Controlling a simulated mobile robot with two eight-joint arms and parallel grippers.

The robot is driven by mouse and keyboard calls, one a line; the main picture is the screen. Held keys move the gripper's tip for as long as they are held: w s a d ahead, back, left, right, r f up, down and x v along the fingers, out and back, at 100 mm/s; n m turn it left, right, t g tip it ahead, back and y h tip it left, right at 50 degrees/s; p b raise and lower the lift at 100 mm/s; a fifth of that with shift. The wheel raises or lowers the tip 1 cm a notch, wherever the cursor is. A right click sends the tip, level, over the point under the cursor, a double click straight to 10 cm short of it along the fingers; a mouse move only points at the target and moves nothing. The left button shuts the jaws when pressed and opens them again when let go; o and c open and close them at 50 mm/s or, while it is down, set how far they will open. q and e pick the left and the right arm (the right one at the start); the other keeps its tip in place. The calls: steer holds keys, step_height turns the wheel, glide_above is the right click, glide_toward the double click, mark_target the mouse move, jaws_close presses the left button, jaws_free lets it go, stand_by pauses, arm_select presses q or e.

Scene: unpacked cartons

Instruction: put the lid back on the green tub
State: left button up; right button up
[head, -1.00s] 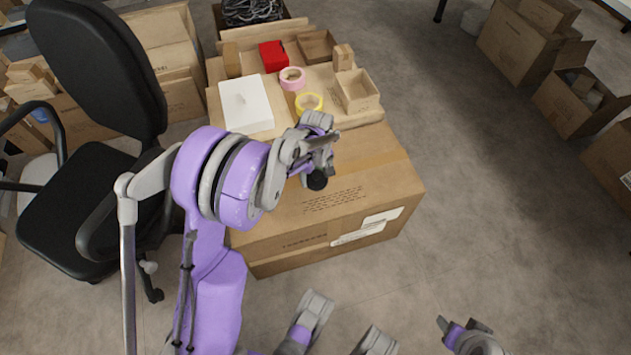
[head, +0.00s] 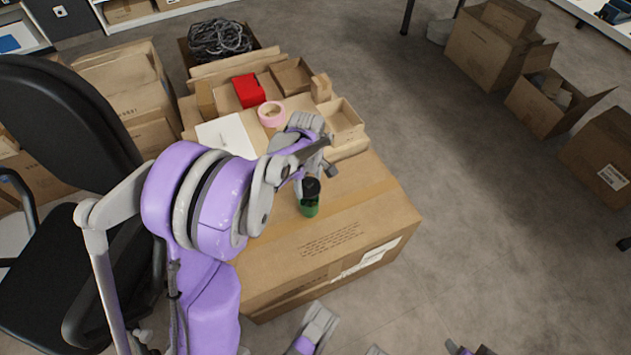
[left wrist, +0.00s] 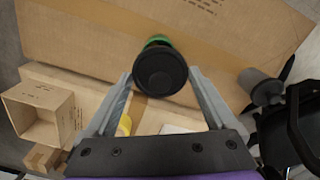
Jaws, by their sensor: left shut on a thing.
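The black round lid (head: 311,186) is held by my left gripper (head: 318,168). In the left wrist view the lid (left wrist: 160,71) sits between the two fingers of the left gripper (left wrist: 160,88). The green tub (head: 309,209) stands on the large closed carton, directly below the lid in the head view. In the left wrist view only a green edge of the tub (left wrist: 158,39) shows behind the lid. The lid hides the tub's mouth, so I cannot tell whether they touch.
The large carton (head: 335,235) has bare room around the tub. Behind it are a pink tape roll (head: 271,113), a red box (head: 249,91), a white box (head: 218,134) and an open small carton (head: 342,120). A black chair (head: 85,135) stands at the left.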

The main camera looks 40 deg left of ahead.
mark_target(309, 192)
arm_select(q)
steer(key=shift+w+a+r, duration=0.1)
steer(key=shift+a, duration=0.05)
steer(key=shift+f+b, duration=0.55)
steer(key=shift+f, duration=0.25)
steer(key=shift+f+b, duration=1.65)
steer(key=shift+f, duration=0.7)
steer(key=shift+f, duration=0.15)
steer(key=o, duration=1)
